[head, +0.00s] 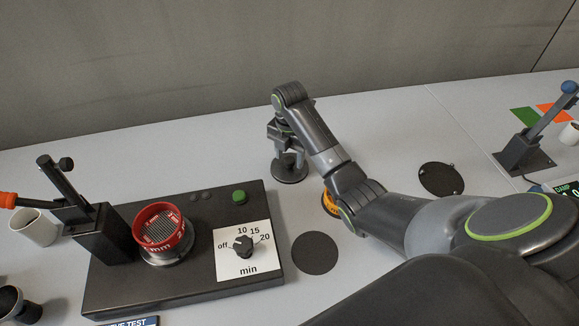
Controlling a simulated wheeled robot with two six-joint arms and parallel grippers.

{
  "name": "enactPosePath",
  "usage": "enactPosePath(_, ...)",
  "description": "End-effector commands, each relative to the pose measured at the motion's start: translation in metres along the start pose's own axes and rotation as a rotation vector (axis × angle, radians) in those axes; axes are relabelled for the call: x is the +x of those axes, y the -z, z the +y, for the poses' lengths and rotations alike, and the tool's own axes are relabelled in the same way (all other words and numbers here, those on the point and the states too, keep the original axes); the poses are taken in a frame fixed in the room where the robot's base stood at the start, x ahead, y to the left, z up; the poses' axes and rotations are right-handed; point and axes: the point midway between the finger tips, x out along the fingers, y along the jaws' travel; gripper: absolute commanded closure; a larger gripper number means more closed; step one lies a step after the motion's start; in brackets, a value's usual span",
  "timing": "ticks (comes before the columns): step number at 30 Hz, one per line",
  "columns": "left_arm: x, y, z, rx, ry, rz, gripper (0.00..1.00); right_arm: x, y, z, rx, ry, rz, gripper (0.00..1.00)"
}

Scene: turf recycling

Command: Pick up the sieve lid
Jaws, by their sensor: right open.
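A dark grey round piece, which looks like the sieve lid (290,173), lies on the table near the back, just left of my forearm. My right gripper (287,150) points down directly over it with its jaws open. The fingers overlap the lid's middle, so I cannot tell whether they touch it or straddle a knob. A red sieve (150,238) sits uncovered on the black shaker base (197,284). My left gripper is not in view.
The base carries a black upright, a timer dial (243,246) and a green button (239,197). A black disc (315,254) lies right of it. An orange item (328,203) is partly hidden by my arm. A white cup (36,229) stands left; another dark disc (441,179) lies right.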

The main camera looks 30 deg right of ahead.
Motion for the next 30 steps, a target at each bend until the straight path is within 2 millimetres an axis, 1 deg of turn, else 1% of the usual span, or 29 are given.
enactPosePath(3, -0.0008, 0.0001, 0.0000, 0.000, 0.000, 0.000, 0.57, 0.0067, 0.0003, 0.0000, -0.002, 0.000, 0.000, 0.48)
enactPosePath(9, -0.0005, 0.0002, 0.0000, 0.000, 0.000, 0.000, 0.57, 0.0073, 0.0002, 0.0000, -0.002, 0.000, -0.001, 0.48)
enactPosePath(18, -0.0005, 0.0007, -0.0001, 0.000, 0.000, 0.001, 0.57, 0.0072, 0.0001, 0.0000, -0.002, 0.000, 0.000, 0.88)
enactPosePath(21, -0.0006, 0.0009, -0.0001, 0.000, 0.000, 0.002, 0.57, 0.0068, 0.0000, 0.0001, -0.002, 0.000, -0.001, 0.98)
enactPosePath(27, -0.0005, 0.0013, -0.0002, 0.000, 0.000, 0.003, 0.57, 0.0062, -0.0001, 0.0002, -0.002, -0.001, -0.001, 0.98)
enactPosePath(30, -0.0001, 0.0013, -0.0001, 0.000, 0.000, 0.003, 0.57, 0.0007, -0.0005, 0.0005, -0.001, -0.002, -0.002, 0.98)
